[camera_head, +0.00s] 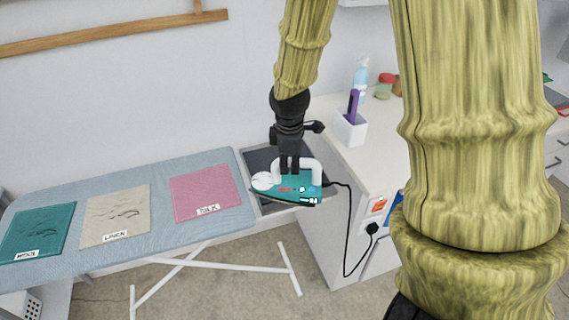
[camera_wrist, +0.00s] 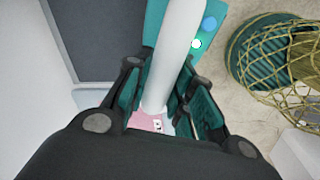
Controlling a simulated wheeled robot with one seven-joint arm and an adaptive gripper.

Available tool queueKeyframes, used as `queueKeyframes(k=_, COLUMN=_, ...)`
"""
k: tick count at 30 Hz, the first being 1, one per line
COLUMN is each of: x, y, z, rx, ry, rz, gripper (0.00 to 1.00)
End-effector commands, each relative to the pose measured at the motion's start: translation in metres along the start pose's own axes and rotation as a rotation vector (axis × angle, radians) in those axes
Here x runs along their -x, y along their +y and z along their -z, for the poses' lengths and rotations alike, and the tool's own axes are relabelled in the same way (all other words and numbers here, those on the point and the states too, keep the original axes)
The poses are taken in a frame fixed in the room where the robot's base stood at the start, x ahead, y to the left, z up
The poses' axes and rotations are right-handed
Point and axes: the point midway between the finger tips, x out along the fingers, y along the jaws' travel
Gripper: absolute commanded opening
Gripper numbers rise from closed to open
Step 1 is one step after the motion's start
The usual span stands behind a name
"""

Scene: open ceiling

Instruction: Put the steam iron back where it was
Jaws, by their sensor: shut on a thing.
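The steam iron (camera_head: 288,187) is teal and white with a black cord. It shows at the right end of the ironing board, in front of the dark rest pad. My gripper (camera_head: 289,168) is shut on its white handle, which also shows between the fingers in the wrist view (camera_wrist: 178,60). The dark rest pad (camera_head: 262,160) sits at the board's right end and is partly hidden by the iron and gripper. It shows at upper left in the wrist view (camera_wrist: 85,38). I cannot tell whether the iron touches the pad.
The ironing board (camera_head: 170,230) carries a teal cloth (camera_head: 38,232), a beige cloth (camera_head: 115,214) and a pink cloth (camera_head: 206,191) with labels. A white counter (camera_head: 370,155) stands to the right with a white holder (camera_head: 350,129) and spray bottle (camera_head: 361,80).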

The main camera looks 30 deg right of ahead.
Motion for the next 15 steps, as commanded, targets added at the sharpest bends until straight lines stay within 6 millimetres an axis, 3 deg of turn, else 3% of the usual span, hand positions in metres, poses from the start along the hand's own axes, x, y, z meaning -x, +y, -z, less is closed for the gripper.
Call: queueKeyframes(k=15, x=-0.019, y=0.087, z=-0.002, rx=-0.001, ry=0.002, rz=-0.002, gripper=0.00)
